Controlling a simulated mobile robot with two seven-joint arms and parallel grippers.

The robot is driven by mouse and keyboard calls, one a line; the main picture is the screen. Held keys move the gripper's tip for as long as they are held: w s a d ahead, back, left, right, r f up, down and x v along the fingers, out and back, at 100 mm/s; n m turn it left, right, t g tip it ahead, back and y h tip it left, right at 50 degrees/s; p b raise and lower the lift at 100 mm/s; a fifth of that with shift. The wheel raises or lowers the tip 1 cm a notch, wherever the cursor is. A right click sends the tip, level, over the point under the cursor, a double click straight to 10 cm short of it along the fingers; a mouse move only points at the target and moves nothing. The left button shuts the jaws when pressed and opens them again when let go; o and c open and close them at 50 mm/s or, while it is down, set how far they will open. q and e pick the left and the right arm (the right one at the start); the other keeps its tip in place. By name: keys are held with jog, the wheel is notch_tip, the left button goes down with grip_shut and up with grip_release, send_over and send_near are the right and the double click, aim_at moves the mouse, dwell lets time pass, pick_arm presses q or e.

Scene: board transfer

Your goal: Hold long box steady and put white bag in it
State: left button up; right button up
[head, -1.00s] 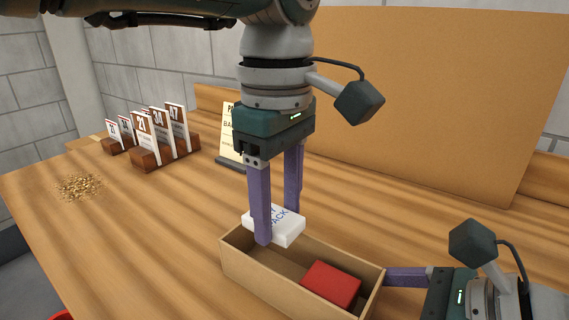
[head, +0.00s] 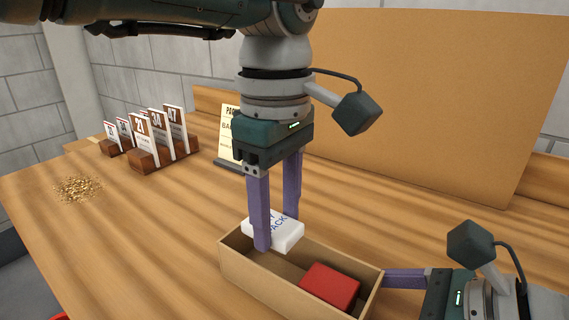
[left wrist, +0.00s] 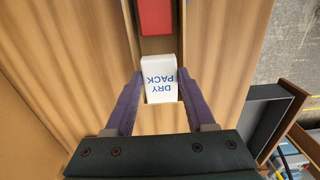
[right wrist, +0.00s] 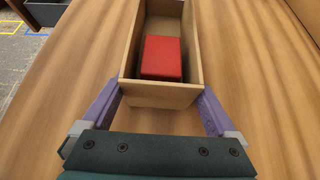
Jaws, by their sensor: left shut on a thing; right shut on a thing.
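The long box (head: 248,280) is an open tan box on the table, with a red block (head: 330,286) lying in its right end. The white bag (head: 287,238), marked "DRY PACK", is held by my left gripper (head: 277,230) over the left end of the box. It also shows between the fingers in the left wrist view (left wrist: 159,72). How far it sits above the box floor is hard to tell. My right gripper (right wrist: 160,108) is shut on the near end of the box, one finger at each side; only part of this gripper shows in the head view.
Card holders (head: 150,158) with numbered cards stand at the back left. A yellow sign (head: 230,130) stands behind the box. A pile of small golden bits (head: 78,188) lies at the left. A tan panel (head: 420,100) rises behind.

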aim_at(277, 224)
pick_arm(q)
jog(key=o, duration=1.4)
notch_tip(277, 224, up, 12)
pick_arm(e)
jog(key=o, duration=0.7)
